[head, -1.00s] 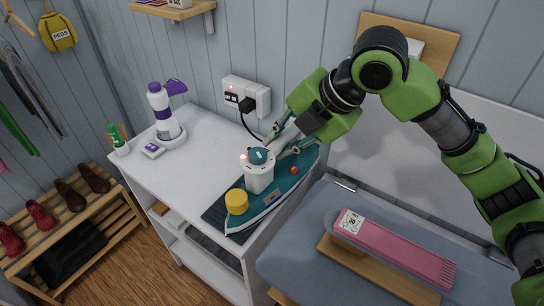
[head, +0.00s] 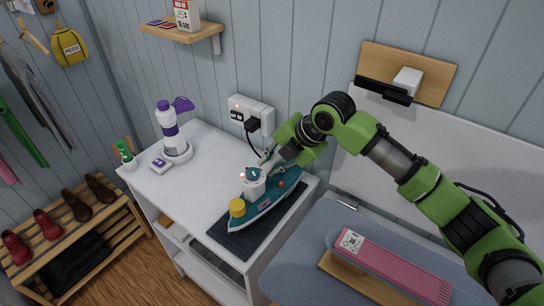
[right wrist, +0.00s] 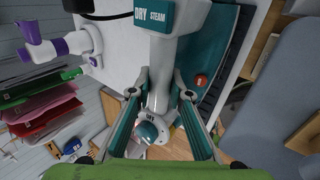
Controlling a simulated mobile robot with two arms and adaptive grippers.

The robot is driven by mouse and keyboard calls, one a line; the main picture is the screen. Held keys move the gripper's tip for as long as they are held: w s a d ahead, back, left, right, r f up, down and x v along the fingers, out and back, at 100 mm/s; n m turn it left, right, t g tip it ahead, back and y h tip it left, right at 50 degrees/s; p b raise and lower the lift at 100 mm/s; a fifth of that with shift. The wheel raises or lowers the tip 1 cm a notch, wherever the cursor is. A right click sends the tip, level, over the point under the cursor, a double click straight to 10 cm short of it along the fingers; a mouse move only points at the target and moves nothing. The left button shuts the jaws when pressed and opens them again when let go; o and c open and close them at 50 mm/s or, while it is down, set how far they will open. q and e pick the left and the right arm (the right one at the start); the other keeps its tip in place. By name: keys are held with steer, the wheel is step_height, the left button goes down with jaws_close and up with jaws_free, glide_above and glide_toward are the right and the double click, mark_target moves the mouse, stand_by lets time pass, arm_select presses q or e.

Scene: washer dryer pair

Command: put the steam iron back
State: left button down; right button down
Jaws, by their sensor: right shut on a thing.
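The steam iron (head: 268,208) is teal and white with a yellow cap at its front. It is level over the dark ribbed mat (head: 236,243) on the white cabinet top, and mat shows on both sides of it. I cannot tell for sure if its sole touches the mat. My right gripper (head: 272,160) is shut on the iron's rear handle. In the right wrist view, the gripper's fingers (right wrist: 161,92) close around the white handle, and the iron's teal body (right wrist: 222,55) lies beyond. My left gripper is out of view.
A white and purple bottle (head: 168,125) stands at the cabinet's back left, near a small green-topped bottle (head: 126,155). A plugged wall socket (head: 251,118) is behind the iron. An ironing board (head: 310,235) with a pink item (head: 395,268) lies to the right.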

steer(key=shift+f, duration=0.4)
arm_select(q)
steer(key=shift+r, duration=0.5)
arm_select(e)
steer(key=shift+f, duration=0.5)
steer(key=c, duration=1.9)
jaws_free()
steer(key=shift+f, duration=0.15)
steer(key=shift+s, duration=0.1)
